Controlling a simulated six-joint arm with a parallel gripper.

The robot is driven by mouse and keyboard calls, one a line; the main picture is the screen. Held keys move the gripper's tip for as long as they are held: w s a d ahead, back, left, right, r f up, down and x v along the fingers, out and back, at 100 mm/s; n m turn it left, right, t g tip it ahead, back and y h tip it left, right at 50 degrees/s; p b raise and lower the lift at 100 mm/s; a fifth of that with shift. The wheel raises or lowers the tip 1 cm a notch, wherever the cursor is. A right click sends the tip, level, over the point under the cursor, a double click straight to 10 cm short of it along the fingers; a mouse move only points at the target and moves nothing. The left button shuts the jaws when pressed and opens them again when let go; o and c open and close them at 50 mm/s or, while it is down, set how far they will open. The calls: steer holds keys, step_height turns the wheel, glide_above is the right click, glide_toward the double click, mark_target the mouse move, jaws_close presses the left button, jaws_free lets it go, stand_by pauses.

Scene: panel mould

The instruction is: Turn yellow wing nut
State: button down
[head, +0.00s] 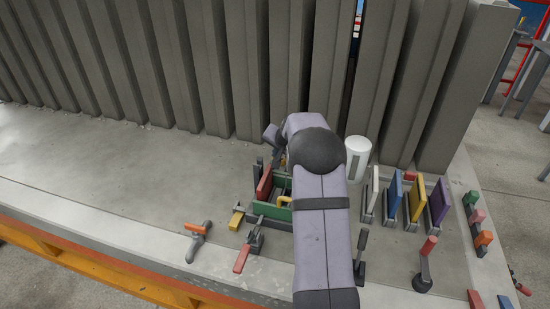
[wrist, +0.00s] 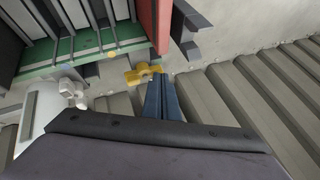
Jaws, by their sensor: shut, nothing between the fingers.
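The yellow wing nut (wrist: 143,74) shows in the wrist view, just beyond the green frame edge, between the frame and the ribbed grey wall. My gripper (wrist: 159,78) is shut, with dark blue fingers together and nothing between them. Its tips are right beside the wing nut's right end in the picture; I cannot tell whether they touch it. In the head view my own arm hides most of the gripper and that spot, so I cannot make out the wing nut there.
The green frame (wrist: 70,58) with a red panel (wrist: 156,22) is close to the fingers. A white cylinder (head: 357,158) stands right of my arm, near coloured upright plates (head: 394,195). Toggle clamps (head: 246,252) line the front. The slab's left (head: 90,165) is clear.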

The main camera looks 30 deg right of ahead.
steer(key=shift+s+a+r+b, duration=0.3)
steer(key=shift+s+a+r, duration=0.1)
steer(key=shift+s+r, duration=0.3)
steer(key=shift+s+a+r+b, duration=0.35)
steer(key=shift+s+r, duration=0.2)
steer(key=shift+r, duration=0.2)
steer(key=c, duration=1.7)
jaws_free()
steer(key=shift+w, duration=0.1)
steer(key=o, duration=0.5)
steer(key=shift+w+a+r+p, duration=0.1)
steer(key=shift+w+r+p, duration=0.05)
steer(key=shift+w+p, duration=0.15)
steer(key=o, duration=0.5)
steer(key=shift+w+n+g, duration=0.25)
steer(key=shift+n+g, duration=0.15)
steer(key=shift+o, duration=0.6)
steer(key=shift+w+a+p, duration=0.1)
steer(key=shift+w+p, duration=0.2)
steer(key=shift+p, duration=0.25)
steer(key=d+g, duration=0.1)
steer(key=g+h+p, duration=0.1)
steer(key=d+n+g+h+p, duration=0.1)
steer(key=shift+w+d+r, duration=0.3)
steer(key=shift+r, duration=0.1)
steer(key=shift+f+g, duration=0.1)
steer(key=shift+g, duration=0.2)
